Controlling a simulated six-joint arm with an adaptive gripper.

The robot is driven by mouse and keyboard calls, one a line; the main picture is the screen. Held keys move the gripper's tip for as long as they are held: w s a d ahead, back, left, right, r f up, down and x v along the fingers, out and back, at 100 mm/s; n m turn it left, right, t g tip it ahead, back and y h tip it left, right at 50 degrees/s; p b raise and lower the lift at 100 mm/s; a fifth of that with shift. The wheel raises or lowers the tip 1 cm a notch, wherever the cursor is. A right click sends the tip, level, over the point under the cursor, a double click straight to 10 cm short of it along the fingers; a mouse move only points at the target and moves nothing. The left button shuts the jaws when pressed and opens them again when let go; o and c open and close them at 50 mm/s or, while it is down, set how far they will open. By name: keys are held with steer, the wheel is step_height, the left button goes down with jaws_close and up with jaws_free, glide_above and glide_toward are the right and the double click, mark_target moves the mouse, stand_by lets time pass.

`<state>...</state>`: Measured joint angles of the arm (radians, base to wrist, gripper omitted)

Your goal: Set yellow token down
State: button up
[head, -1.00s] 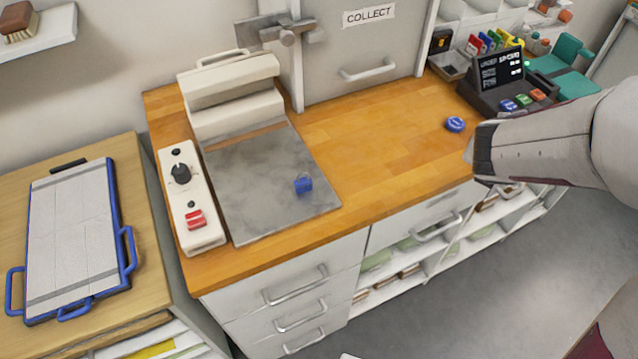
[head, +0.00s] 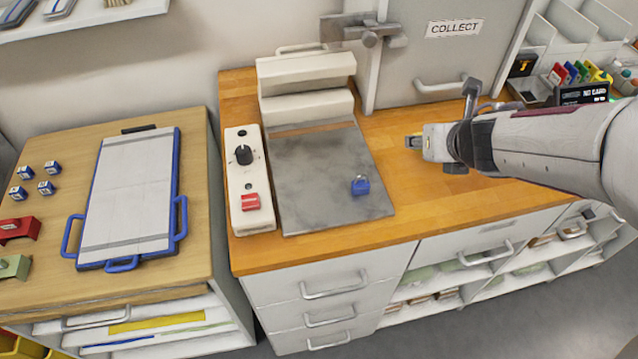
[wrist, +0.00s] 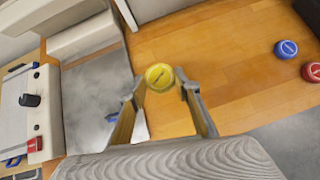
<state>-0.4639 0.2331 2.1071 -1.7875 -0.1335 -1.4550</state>
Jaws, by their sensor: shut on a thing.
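The yellow token (wrist: 159,77) is a round disc with a darker mark on its face. It sits between the fingertips of my gripper (wrist: 160,86), which is shut on it. In the head view my gripper (head: 416,142) is over the wooden counter (head: 432,205), to the right of the grey metal plate (head: 315,195). The wrist view shows the token over the wood, just right of the plate. The gap between token and counter cannot be judged.
A blue padlock-like item (head: 360,186) sits on the plate. A control box (head: 247,180) stands left of it. A blue token (wrist: 286,48) and a red token (wrist: 312,72) lie on the counter to the right. Bare wood lies between.

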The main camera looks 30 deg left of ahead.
steer(key=s+a+r+n+g+y, duration=0.1)
steer(key=s+a+n+g+y, duration=0.2)
steer(key=s+a+n+g, duration=0.4)
steer(key=shift+s+a+n+y, duration=0.3)
steer(key=shift+s+a+n, duration=1.6)
steer(key=shift+s+a, duration=2.15)
steer(key=shift+w+a, duration=0.8)
steer(key=shift+f, duration=3.1)
steer(key=shift+f, duration=0.1)
steer(key=shift+f, duration=1.8)
steer(key=shift+f, duration=0.1)
steer(key=o, duration=1)
steer(key=shift+c, duration=0.2)
